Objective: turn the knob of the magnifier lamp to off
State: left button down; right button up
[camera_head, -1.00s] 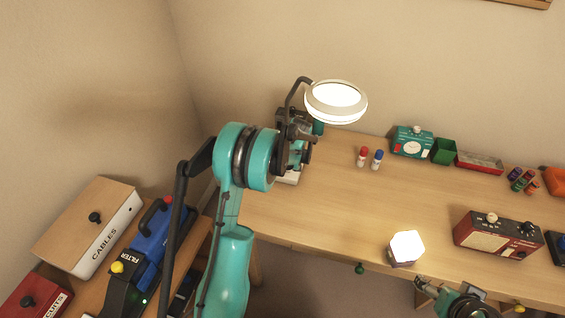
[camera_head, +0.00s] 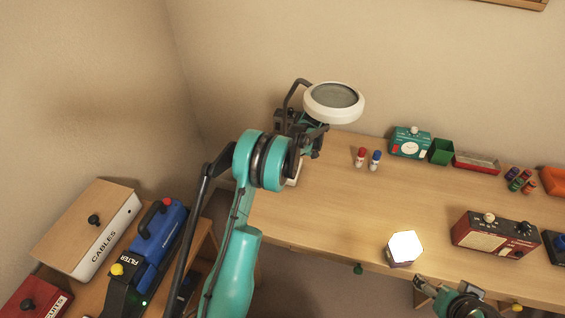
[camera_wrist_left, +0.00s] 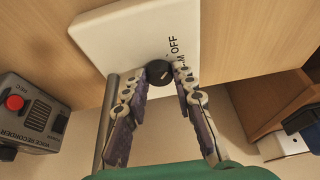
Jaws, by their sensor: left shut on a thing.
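The magnifier lamp's round white head (camera_head: 334,101) is unlit, with a grey lens, at the back left of the desk in the head view. Its white base (camera_wrist_left: 125,38) shows in the left wrist view, with a black knob (camera_wrist_left: 158,72) and the printed word OFF beside it. My left gripper (camera_wrist_left: 161,75) is shut on the knob, one finger on each side. In the head view my left arm hides most of the base and knob. My right gripper (camera_head: 420,284) is at the front edge of the desk, low right; its fingers are too small to read.
A voice recorder (camera_wrist_left: 28,116) lies left of the lamp base in the wrist view. Red and blue small bottles (camera_head: 368,159), a teal timer (camera_head: 410,142), a red radio (camera_head: 496,233) and a glowing cube (camera_head: 405,248) stand on the desk (camera_head: 330,210). The middle is clear.

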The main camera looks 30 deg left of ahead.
dwell(0.4)
pick_arm(q)
jog(key=c, duration=1.2)
grip_release()
